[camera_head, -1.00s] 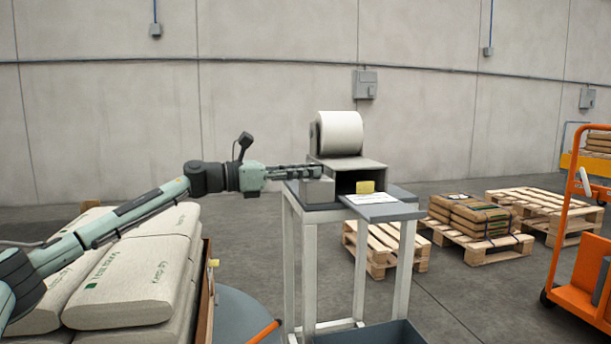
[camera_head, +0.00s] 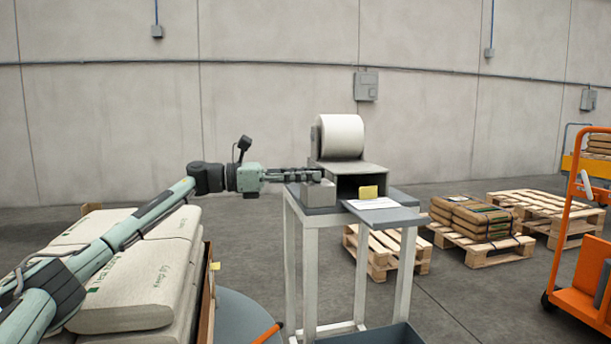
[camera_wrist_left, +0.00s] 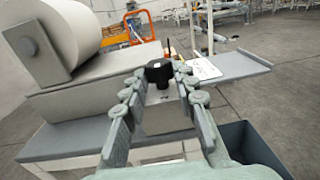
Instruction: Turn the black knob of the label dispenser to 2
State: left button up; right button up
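The label dispenser (camera_head: 362,168) is a grey housing with a large white roll on top, standing on a grey table. Its black knob (camera_wrist_left: 159,72) shows in the left wrist view, standing up from a small grey box (camera_wrist_left: 164,112). In the head view my gripper hides the knob. My left gripper (camera_head: 318,174) reaches in level from the left over the small box. In the left wrist view its fingers (camera_wrist_left: 160,78) are apart, one on each side of the knob, with the knob at the fingertips. I cannot tell whether they touch it. The knob's setting is not readable.
A white label sheet (camera_head: 373,203) lies on the table's front shelf beside a yellow block (camera_head: 368,191). Stacked sacks (camera_head: 132,285) lie under my left arm. Pallets (camera_head: 480,238) and an orange cart (camera_head: 583,280) stand at the right. A dark bin (camera_wrist_left: 256,148) sits below the table.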

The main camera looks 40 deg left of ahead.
pick_arm(q)
jog(key=o, duration=0.4)
jog(key=shift+v, duration=6)
